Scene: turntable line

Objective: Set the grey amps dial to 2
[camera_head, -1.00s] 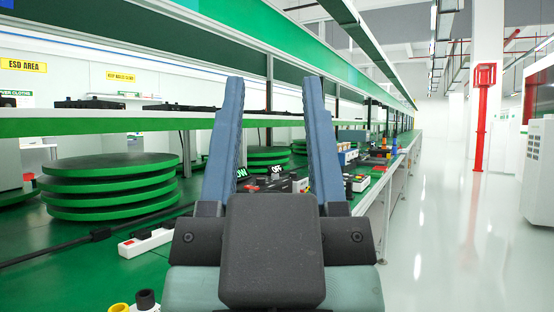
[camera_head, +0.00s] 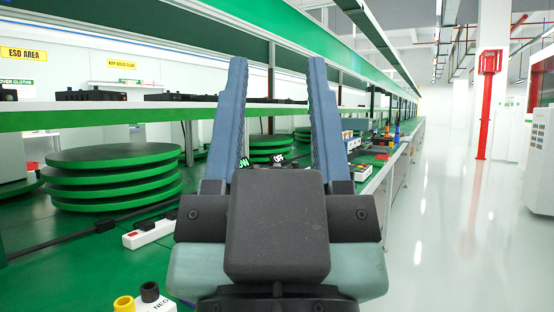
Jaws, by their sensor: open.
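My gripper (camera_head: 281,115) fills the middle of the head view. Its two blue fingers point up and stand wide apart, with nothing between them. I cannot make out a grey amps dial in this view. My gripper's dark body hides part of the green bench (camera_head: 85,265) behind it. Small ON and OFF labels (camera_head: 278,159) show low between the fingers, with whatever bears them mostly hidden.
Stacked green discs (camera_head: 115,180) stand on the bench at left, and more (camera_head: 268,147) farther back. A white power strip (camera_head: 150,233) and a white block with yellow and black terminals (camera_head: 150,298) lie nearer. The aisle floor (camera_head: 450,220) at right is clear.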

